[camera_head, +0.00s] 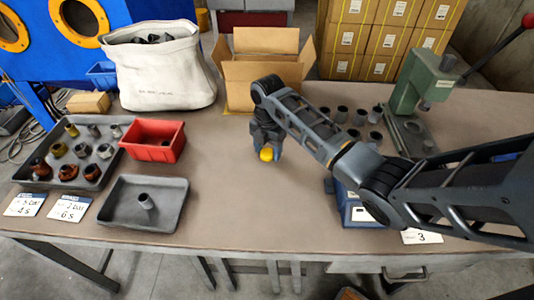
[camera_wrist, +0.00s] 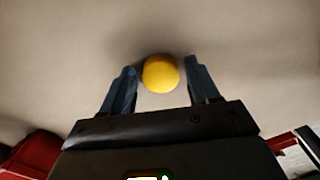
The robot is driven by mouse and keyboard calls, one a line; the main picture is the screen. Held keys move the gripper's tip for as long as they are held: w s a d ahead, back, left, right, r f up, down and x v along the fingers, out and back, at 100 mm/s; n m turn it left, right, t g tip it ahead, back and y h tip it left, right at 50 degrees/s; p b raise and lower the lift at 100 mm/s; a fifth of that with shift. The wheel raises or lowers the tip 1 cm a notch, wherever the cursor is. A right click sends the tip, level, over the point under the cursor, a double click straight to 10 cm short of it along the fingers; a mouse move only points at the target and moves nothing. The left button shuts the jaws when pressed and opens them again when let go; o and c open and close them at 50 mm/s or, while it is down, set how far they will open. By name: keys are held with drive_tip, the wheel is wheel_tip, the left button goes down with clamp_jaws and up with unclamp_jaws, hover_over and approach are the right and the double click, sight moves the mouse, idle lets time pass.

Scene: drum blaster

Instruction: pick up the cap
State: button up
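The yellow rounded piece, which looks like the cap (camera_head: 266,154), is at the middle of the brown table, right at my gripper (camera_head: 265,143). In the wrist view the cap (camera_wrist: 160,74) shows as a smooth yellow dome between the two blue-grey fingers of my gripper (camera_wrist: 161,68), near their tips. A narrow gap shows on each side of it, so the fingers look open and not closed on it. My gripper points down at the table. The underside of the cap is hidden, and I cannot tell whether it rests on the table.
A red bin (camera_head: 153,140), a grey tray (camera_head: 115,214) with one cylinder and a tray of several parts (camera_head: 38,178) stand left. An open cardboard box (camera_head: 240,86) is behind. Several dark cylinders (camera_head: 342,114) and a green press (camera_head: 415,85) are right. The front middle is clear.

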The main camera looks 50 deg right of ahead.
drive_tip(key=c, duration=0.8)
drive_tip(key=shift+c, duration=0.2)
